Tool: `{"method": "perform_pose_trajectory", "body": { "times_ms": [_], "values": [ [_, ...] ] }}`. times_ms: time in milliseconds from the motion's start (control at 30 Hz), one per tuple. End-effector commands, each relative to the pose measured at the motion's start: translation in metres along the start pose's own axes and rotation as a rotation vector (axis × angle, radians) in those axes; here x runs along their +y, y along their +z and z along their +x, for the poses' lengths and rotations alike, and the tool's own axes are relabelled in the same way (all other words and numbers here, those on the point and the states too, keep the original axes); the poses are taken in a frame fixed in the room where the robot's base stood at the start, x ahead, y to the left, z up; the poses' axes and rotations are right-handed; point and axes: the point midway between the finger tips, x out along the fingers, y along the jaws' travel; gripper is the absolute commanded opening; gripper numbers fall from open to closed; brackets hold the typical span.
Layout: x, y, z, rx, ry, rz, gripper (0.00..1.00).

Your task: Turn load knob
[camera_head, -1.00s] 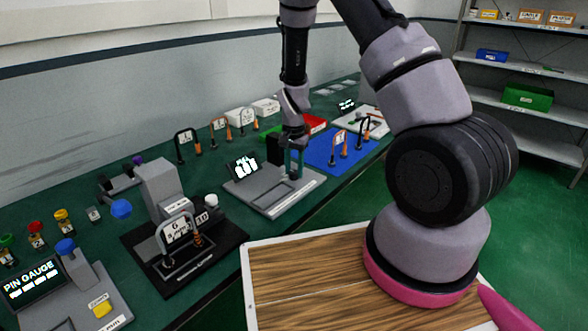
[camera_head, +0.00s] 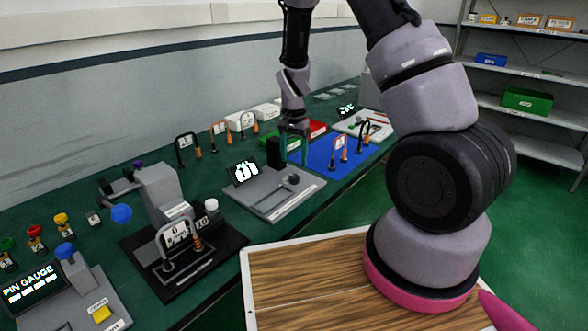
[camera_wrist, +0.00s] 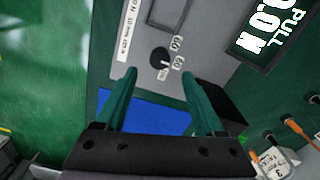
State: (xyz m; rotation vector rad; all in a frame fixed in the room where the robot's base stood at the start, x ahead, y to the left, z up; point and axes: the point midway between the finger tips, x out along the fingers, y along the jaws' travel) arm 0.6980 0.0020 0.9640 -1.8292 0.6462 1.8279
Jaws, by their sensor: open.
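The load knob (camera_wrist: 160,57) is a round black knob on a grey panel, with small white number labels around it in the wrist view. In the head view the knob (camera_head: 293,178) is a small dark shape on the right part of the grey tester (camera_head: 277,208). My gripper (camera_wrist: 159,76) is open and empty. Its two green fingers are spread, with the knob in line with the gap, just past the tips in the picture. In the head view the gripper (camera_head: 293,150) is above and behind the knob. I see no contact.
The tester's dark screen (camera_wrist: 277,35) is beside the knob. A black block (camera_head: 274,152) stands behind it. A blue mat (camera_head: 322,154) with orange-handled items lies to the right. A black fixture (camera_head: 185,255) stands to the left.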

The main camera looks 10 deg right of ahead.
Motion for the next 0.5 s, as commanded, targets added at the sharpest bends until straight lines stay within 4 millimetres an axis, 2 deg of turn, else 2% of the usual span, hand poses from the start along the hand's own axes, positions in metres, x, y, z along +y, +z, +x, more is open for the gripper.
{"method": "perform_pose_trajectory", "body": {
  "times_ms": [33,200,333,500],
  "values": [
    [-0.001,0.000,-0.011,0.002,-0.003,0.000,0.71],
    [0.000,0.000,-0.035,0.001,-0.001,0.000,0.71],
    [0.000,0.000,-0.044,-0.001,0.000,0.001,0.71],
    [0.000,0.000,-0.046,-0.001,0.001,0.002,0.71]
  ]
}}
